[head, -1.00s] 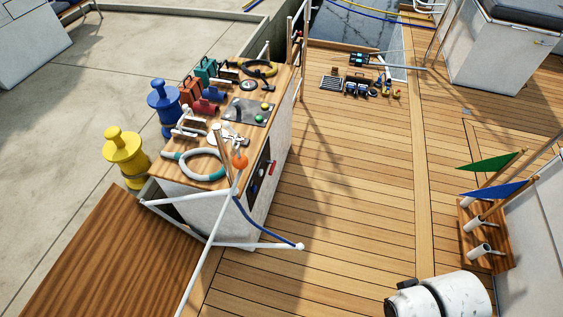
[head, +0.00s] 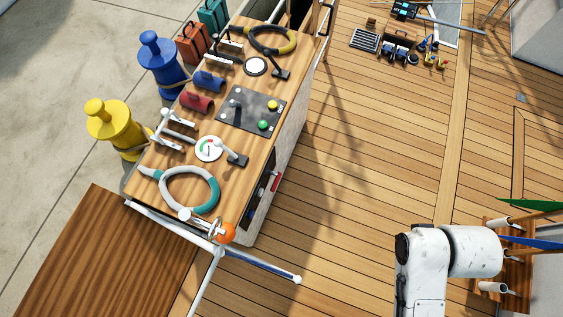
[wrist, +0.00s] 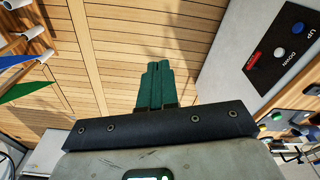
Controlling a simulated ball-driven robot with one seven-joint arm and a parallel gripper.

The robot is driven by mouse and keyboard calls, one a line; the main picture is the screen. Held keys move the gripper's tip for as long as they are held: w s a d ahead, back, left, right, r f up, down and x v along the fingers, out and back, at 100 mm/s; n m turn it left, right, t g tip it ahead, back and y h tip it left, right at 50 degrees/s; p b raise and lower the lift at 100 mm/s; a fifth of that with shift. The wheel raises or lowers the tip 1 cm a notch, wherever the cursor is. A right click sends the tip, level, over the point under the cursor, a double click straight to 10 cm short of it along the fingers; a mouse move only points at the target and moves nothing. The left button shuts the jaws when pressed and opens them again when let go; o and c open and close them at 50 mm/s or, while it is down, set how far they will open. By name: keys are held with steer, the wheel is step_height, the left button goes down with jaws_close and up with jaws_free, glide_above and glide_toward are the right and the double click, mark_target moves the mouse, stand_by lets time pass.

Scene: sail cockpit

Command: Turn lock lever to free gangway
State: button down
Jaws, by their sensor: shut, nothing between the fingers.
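The wooden gangway (head: 115,255) lies at the lower left in the head view, against the near end of the console. A white bar (head: 258,266) and an orange ball (head: 226,233) are at that end. I cannot tell which one is the lock lever. My gripper (wrist: 155,85) shows in the wrist view, with its green fingers together and empty above the deck. It is apart from the console and out of the head view.
A black panel (wrist: 284,47) marked UP and DOWN is at the right of the wrist view. Blue (head: 158,65) and yellow (head: 112,128) bollards stand left of the console. Flags in a rack (head: 515,270) are at the right. The deck (head: 370,160) between is largely clear.

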steer(key=w+a+f+m+g+y+b, duration=0.15)
steer(key=a+f+y+b, duration=0.25)
steer(key=a+f+b, duration=0.55)
steer(key=a+f+m+g+y+b, duration=0.25)
steer(key=f+y+b, duration=0.3)
steer(key=f, duration=0.85)
steer(key=w+a+f+m+g+y+b, duration=0.1)
steer(key=a+f+y+b, duration=0.3)
steer(key=a+f+b, duration=0.6)
steer(key=w+a+f+m+t+y+b, duration=0.1)
steer(key=w+a+f+m+y+b, duration=0.1)
steer(key=w+f+m+y+b, duration=0.45)
steer(key=w+d+f+m+t+y+b, duration=0.1)
steer(key=w+f+m+t+y+b, duration=0.4)
steer(key=m+t+b, duration=0.5)
steer(key=w+t+b, duration=0.2)
steer(key=b, duration=0.1)
steer(key=shift+w+y, duration=0.15)
steer(key=shift+y, duration=0.15)
steer(key=shift+r, duration=0.1)
